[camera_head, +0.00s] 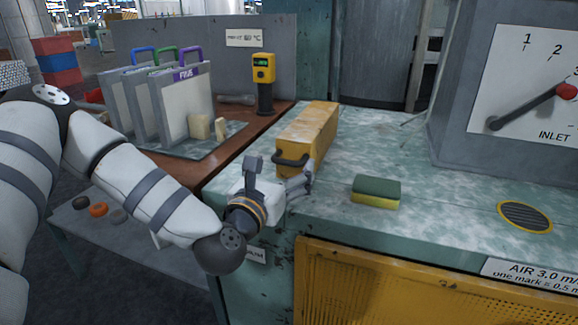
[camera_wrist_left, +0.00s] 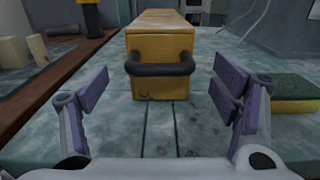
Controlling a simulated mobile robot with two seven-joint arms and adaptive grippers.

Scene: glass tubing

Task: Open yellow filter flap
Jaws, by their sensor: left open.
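A long yellow box (camera_head: 311,129) with a dark handle (camera_head: 290,159) on its front end lies on the worn green bench top; I take this to be the filter flap, though a yellow perforated panel (camera_head: 420,290) also covers the bench front. My left gripper (camera_head: 280,178) is open and empty just in front of the handle. In the left wrist view the yellow box (camera_wrist_left: 161,85) and its black handle (camera_wrist_left: 160,68) stand ahead, centred between the spread fingers (camera_wrist_left: 183,100), with a gap to them. My right gripper is in neither view.
A green and yellow sponge (camera_head: 376,192) lies right of the box. A grey gauge housing (camera_head: 470,120) stands at the right, behind a round yellow-rimmed vent (camera_head: 526,216). Filter panels (camera_head: 190,100) and a yellow handheld meter (camera_head: 263,70) stand on the brown table at left.

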